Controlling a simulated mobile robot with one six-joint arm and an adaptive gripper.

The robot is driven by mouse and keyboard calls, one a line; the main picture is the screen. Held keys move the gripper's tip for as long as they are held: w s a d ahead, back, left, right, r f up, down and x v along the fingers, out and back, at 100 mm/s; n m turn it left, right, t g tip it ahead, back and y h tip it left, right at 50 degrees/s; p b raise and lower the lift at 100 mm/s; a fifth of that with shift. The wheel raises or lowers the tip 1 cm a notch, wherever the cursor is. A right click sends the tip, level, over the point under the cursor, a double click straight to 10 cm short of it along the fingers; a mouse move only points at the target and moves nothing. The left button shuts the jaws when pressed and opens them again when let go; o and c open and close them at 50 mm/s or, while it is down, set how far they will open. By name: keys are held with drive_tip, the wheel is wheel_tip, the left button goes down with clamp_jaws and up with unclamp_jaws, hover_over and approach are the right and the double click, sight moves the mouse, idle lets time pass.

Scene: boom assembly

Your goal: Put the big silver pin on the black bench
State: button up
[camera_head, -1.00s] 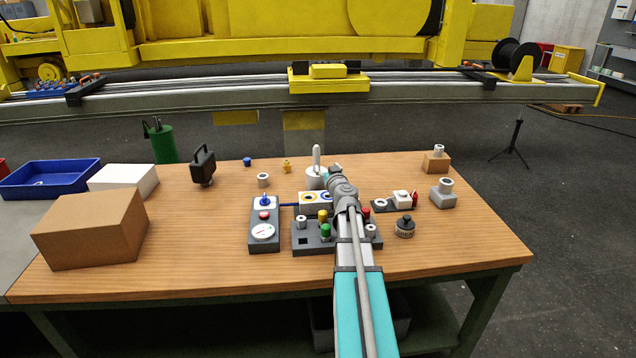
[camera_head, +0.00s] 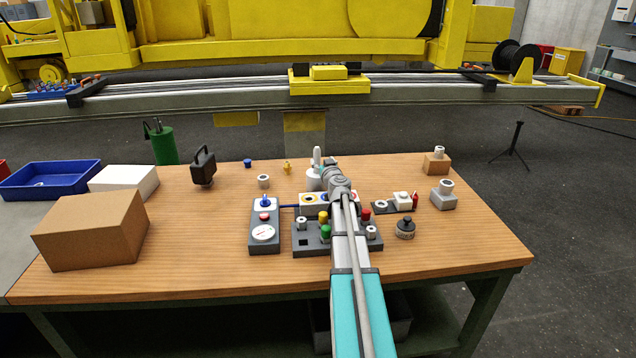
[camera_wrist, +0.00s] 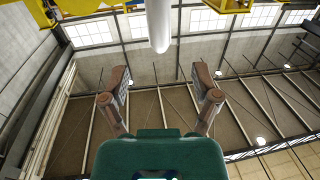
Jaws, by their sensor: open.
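The big silver pin (camera_head: 317,156) stands upright in a pale round holder (camera_head: 314,182) at the back middle of the wooden table. My gripper (camera_head: 328,167) is just right of the pin in the head view, partly hidden by my wrist. In the wrist view the pin (camera_wrist: 159,25) comes in from the top edge, its rounded end beyond the fingers. My gripper's brown fingers (camera_wrist: 161,88) are spread apart with nothing between them. Which thing is the black bench is unclear; a dark block with coloured pegs (camera_head: 312,246) lies under my arm.
A dark gauge panel (camera_head: 264,246) and a thin dark plate with small parts (camera_head: 380,207) flank my arm. A black knob (camera_head: 405,228) is to the right. A black-handled tool (camera_head: 203,166), cardboard box (camera_head: 90,230) and blue tray (camera_head: 50,181) are left. The front table strip is clear.

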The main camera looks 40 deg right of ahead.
sight(318, 154)
drive_tip(key=shift+x, duration=1.3)
drive_tip(key=shift+f+x, duration=0.15)
drive_tip(key=shift+x, duration=1.2)
drive_tip(key=shift+f+x, duration=0.1)
drive_tip(key=shift+x, duration=1.2)
clamp_jaws()
